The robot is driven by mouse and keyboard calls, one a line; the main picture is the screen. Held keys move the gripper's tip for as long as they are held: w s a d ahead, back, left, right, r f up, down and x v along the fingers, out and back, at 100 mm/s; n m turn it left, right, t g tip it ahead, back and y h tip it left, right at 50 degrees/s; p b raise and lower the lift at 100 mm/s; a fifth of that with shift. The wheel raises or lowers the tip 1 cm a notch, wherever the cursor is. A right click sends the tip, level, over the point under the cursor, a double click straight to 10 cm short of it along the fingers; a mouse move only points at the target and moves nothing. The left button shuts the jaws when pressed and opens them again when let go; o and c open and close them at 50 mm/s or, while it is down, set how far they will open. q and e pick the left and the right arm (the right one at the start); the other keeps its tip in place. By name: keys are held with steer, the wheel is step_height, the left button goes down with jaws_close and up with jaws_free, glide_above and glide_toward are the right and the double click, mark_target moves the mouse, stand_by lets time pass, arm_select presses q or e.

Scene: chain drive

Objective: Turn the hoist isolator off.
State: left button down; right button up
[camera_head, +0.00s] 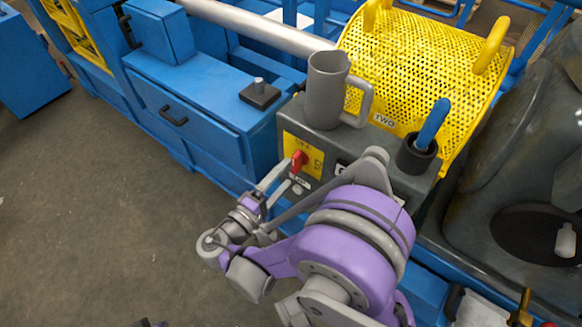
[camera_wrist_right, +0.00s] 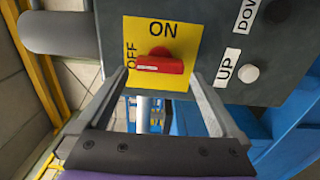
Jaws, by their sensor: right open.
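The hoist isolator is a red handle (camera_head: 298,161) on a yellow plate (camera_head: 316,163) on the side of a grey box. In the right wrist view the red handle (camera_wrist_right: 160,64) lies level. Its white-marked end points left, to the side lettered OFF; ON is printed above it on the yellow plate (camera_wrist_right: 182,30). My right gripper (camera_head: 287,174) is open at the plate. In the right wrist view its fingers (camera_wrist_right: 159,74) stand apart, one by each end of the handle; whether they touch it I cannot tell.
A grey mug (camera_head: 325,92) and a dark cup with a blue handle (camera_head: 432,125) stand on the grey box. UP and DOWN buttons (camera_wrist_right: 248,73) sit beside the plate. A yellow mesh guard (camera_head: 418,65) is behind. Floor at left is clear.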

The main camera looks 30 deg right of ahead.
arm_select(q)
steer(key=shift+r, duration=0.45)
arm_select(e)
steer(key=v, duration=0.6)
steer(key=shift+s+a, duration=0.15)
steer(key=shift+a, duration=0.15)
steer(key=s+d+f+g+y, duration=0.45)
steer(key=d+y, duration=0.25)
steer(key=d, duration=0.2)
steer(key=s+a+f+m+t+y, duration=0.2)
steer(key=s+a+m+y, duration=0.25)
steer(key=s+y, duration=0.4)
arm_select(q)
step_height(320, 180, up, 24)
steer(key=w+t+p, duration=0.1)
steer(key=p, duration=2)
steer(key=shift+w+f, duration=0.2)
steer(key=shift+f, duration=0.05)
arm_select(e)
step_height(320, 180, up, 24)
steer(key=w+a+t+y, duration=0.1)
steer(key=w, duration=0.1)
